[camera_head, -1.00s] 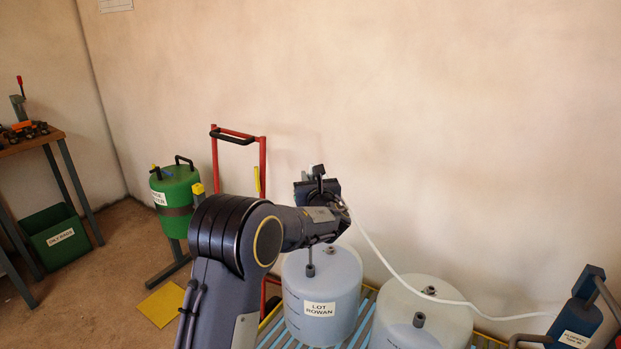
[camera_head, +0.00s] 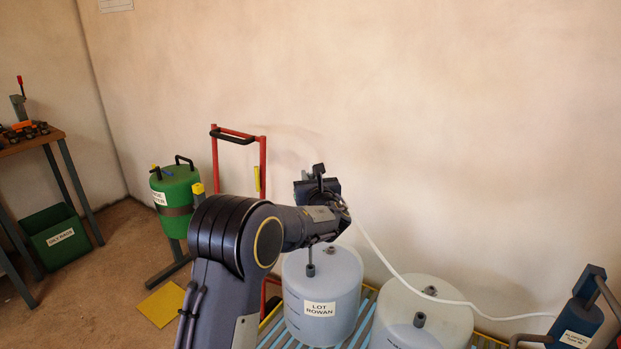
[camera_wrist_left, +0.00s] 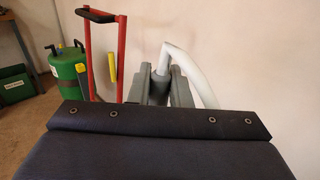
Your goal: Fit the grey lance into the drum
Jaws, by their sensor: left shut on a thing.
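The grey lance (camera_head: 310,255) shows in the head view as a thin dark rod below my left gripper (camera_head: 322,203). My left gripper is shut on its upper end. The wrist view shows the grey lance head (camera_wrist_left: 160,76) between the two fingers (camera_wrist_left: 163,88), with a white hose rising from it. The rod stands about upright over the front neck of the drum labelled LOT ROWAN (camera_head: 345,285). Its lower end meets that grey neck in the picture; I cannot tell whether the tip is inside. My right gripper is not in view.
The white hose (camera_head: 385,262) runs right to a blue pump (camera_head: 577,322). A second pale drum (camera_head: 440,325) stands right of the first, on a slatted pallet (camera_head: 366,318). A red hand truck (camera_head: 263,170) and a green container (camera_head: 178,185) stand behind left.

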